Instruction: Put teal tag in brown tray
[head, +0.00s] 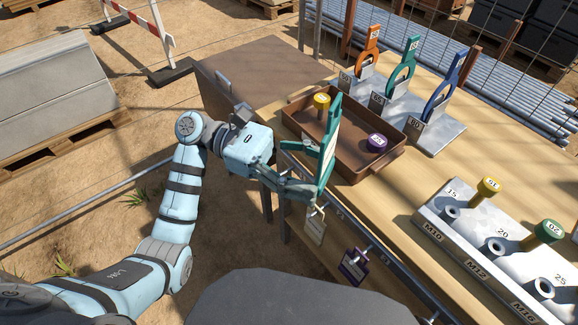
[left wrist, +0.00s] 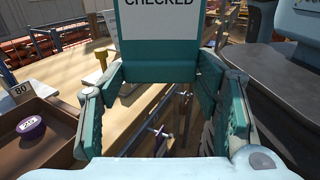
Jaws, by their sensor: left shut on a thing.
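My left gripper (head: 314,188) is shut on the teal tag (head: 328,150). The tag stands upright in the head view, in front of the left part of the brown tray (head: 372,168) and hiding some of it. In the left wrist view the tag's white panel (left wrist: 160,18) reads CHECKED, and its teal lower edge (left wrist: 158,62) sits between the fingers. The tray stands on the wooden bench and holds a yellow-topped piece (head: 321,101) and a purple round piece (head: 377,142). The tray also shows at the left of the wrist view (left wrist: 52,125). My right gripper is not in view.
A grey block (head: 470,250) with holes and plugs is at the right. Tags (head: 354,265) hang from a rail along the bench's front. Bare bench lies between rack and block.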

